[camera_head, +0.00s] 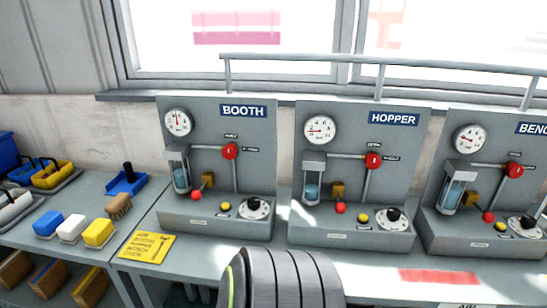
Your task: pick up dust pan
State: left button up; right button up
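A blue flat pan with an upright black handle (127,182) lies on the grey bench at the left, near the wall; it looks like the dust pan. A brown brush (118,206) lies just in front of it. Nothing touches the pan's handle. Neither of my grippers is in view.
Blue, white and yellow blocks (72,228) stand in a row left of the brush. A yellow sign (147,247) lies flat on the bench. Yellow and grey trays (52,175) stand at far left. Grey panels marked BOOTH (203,130) and HOPPER (345,150) stand to the right.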

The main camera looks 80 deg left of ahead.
aim_at(124, 178)
jog(key=u, duration=3.8)
jog(key=i+j, duration=0.25)
jog(key=i, duration=0.15)
jog(key=i+j, duration=0.25)
jog(key=i, duration=0.1)
